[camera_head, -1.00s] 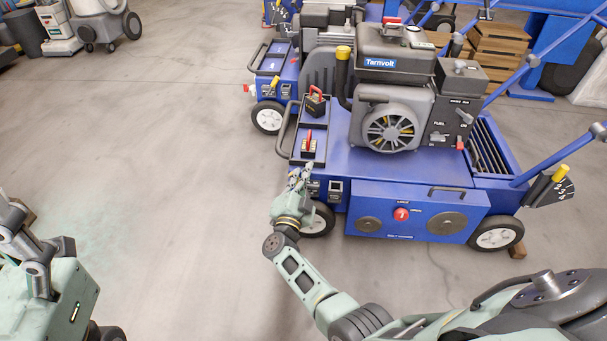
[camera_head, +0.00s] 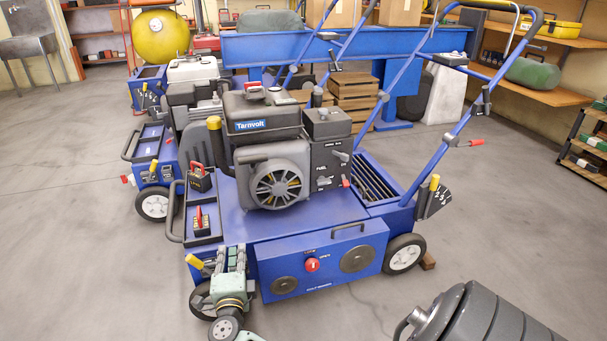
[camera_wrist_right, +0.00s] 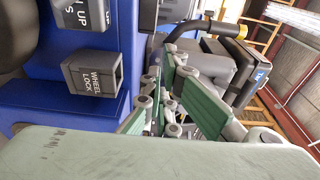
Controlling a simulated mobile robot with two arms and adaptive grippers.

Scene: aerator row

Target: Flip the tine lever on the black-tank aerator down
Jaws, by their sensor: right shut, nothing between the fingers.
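The black-tank aerator (camera_head: 310,232) stands nearest, with its black Tarnvolt tank (camera_head: 258,106) on top. A yellow-gripped lever (camera_head: 194,261), apparently the tine lever, sticks out to the left from its front left corner; its exact angle is hard to tell. My right gripper (camera_head: 231,254) is shut and empty just right of this lever, in front of the panel; I cannot tell whether they touch. It also shows in the right wrist view (camera_wrist_right: 165,95), beside a WHEEL LOCK housing (camera_wrist_right: 91,72) and a partly cut-off label reading UP. My left gripper is out of view.
A red-handled lever (camera_head: 199,218) sits in the tray above the gripper. A red knob (camera_head: 312,265) is on the front panel. A second blue aerator (camera_head: 152,150) stands behind left. The floor at left (camera_head: 70,240) is clear.

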